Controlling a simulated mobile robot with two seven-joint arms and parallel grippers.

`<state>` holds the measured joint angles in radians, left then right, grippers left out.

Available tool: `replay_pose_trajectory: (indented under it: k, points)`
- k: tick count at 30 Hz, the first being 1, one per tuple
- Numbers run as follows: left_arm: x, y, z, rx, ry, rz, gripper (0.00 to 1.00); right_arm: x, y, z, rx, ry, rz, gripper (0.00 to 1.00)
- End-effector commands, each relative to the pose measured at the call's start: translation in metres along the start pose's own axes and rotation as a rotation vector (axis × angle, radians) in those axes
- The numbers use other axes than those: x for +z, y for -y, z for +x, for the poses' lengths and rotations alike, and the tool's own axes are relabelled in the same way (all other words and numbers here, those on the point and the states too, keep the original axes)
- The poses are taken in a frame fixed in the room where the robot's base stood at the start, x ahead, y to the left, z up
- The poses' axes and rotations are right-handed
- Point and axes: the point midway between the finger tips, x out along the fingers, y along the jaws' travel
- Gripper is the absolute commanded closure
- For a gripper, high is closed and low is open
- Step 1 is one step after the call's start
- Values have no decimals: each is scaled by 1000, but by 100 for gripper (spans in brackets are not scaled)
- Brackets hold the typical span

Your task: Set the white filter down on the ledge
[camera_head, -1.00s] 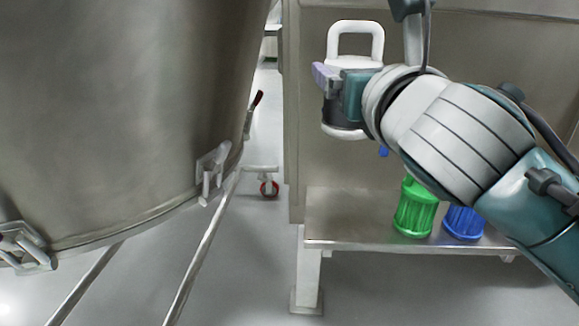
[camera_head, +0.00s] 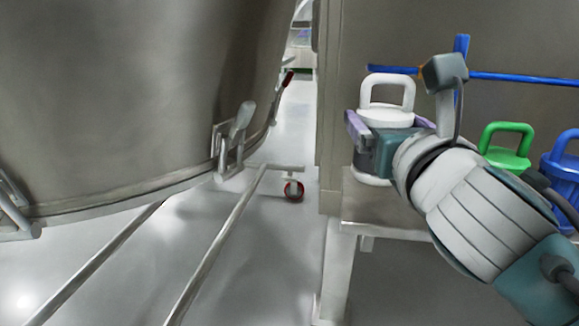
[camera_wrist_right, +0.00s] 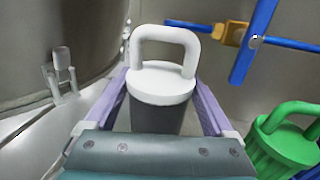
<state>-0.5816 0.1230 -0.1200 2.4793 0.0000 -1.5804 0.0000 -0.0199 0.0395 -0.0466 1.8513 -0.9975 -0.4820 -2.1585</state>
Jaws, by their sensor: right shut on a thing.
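The white filter (camera_head: 388,117) has a white lid with a loop handle, a dark middle and a white base. My right gripper (camera_head: 378,130) is shut around its dark middle and holds it upright. In the right wrist view the filter (camera_wrist_right: 162,82) stands between the two purple fingers. The ledge (camera_head: 388,208) is the metal shelf at the right of the head view. The filter is over the ledge's left end; I cannot tell whether its base touches it. My left gripper is not in view.
A green filter (camera_head: 507,150) and a blue filter (camera_head: 563,172) stand on the ledge to the right. A blue bar (camera_head: 510,77) with a cross handle is behind. A large steel vessel (camera_head: 130,90) fills the left. Ledge room between the filters is partly hidden by my arm.

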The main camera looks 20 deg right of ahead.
Motion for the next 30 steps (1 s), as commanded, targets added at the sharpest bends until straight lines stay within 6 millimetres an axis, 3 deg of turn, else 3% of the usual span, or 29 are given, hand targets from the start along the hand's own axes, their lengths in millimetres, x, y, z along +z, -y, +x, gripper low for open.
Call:
replay_pose_trajectory:
  k: [10, 23, 24, 27, 30]
  points:
    - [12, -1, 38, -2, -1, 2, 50, -46, 0, 0, 0, 0, 1, 77]
    - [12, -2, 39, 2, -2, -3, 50, -48, 0, 0, 0, 1, -2, 77]
    - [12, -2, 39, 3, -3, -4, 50, -48, 0, 0, 0, 0, -2, 11]
    - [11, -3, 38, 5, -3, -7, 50, -48, 0, 0, 0, 0, -2, 0]
    - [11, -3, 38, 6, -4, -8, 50, -48, 0, 0, 0, 0, -1, 0]
